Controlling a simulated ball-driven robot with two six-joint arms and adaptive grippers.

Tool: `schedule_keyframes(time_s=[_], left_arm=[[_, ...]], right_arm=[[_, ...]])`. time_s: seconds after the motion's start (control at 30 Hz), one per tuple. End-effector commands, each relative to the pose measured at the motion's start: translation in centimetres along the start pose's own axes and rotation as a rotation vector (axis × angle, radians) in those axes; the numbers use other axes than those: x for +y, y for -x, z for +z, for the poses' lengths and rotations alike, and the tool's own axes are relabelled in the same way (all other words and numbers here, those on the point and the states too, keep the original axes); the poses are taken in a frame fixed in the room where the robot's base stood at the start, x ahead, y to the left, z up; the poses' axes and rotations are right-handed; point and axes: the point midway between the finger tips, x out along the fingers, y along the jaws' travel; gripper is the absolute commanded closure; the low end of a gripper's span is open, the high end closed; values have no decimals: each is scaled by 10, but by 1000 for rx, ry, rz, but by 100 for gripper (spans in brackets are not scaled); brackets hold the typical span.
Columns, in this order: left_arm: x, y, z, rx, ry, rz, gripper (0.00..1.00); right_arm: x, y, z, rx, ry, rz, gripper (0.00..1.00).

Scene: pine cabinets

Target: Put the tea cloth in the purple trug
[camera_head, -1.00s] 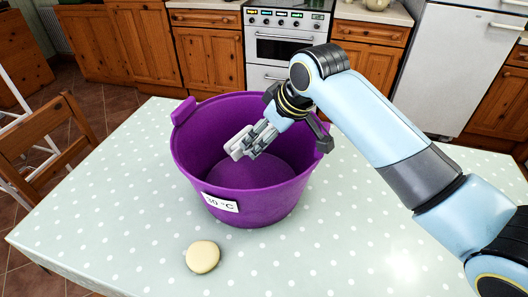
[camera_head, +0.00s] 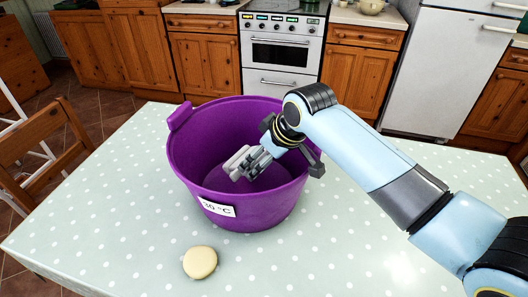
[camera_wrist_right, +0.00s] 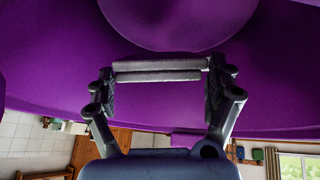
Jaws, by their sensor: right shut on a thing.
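The purple trug (camera_head: 262,212) stands upright on the table, with a "30 °C" label on its front. My right gripper (camera_head: 248,162) reaches into its mouth from the right and is shut on the tea cloth (camera_head: 238,160), a pale grey folded piece. The cloth is inside the rim, above the trug's floor. In the right wrist view the cloth (camera_wrist_right: 158,71) shows as two pale grey layers between the fingers, with the purple trug wall (camera_wrist_right: 160,108) all around. My left gripper is not in view.
A round cream object (camera_head: 200,262) lies on the dotted table (camera_head: 110,215) in front of the trug. A wooden chair (camera_head: 45,150) stands at the left. The oven (camera_head: 282,45) and cabinets are behind. The table left of the trug is clear.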

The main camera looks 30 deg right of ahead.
Motion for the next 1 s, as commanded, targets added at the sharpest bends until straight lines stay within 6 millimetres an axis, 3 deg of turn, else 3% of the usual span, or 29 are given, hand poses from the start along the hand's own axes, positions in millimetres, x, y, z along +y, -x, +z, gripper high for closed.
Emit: schedule_keyframes(time_s=[0.1,0.13,0.2,0.5,0.63,1.0], left_arm=[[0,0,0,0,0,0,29],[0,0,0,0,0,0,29],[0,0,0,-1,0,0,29],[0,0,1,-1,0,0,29],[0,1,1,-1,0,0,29],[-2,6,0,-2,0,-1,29]], right_arm=[[0,-1,0,2,0,1,55],[0,-1,1,0,0,0,11],[0,-1,1,0,0,0,2],[0,0,0,0,0,0,0],[2,9,-6,2,0,1,0],[2,91,-6,2,3,2,0]])
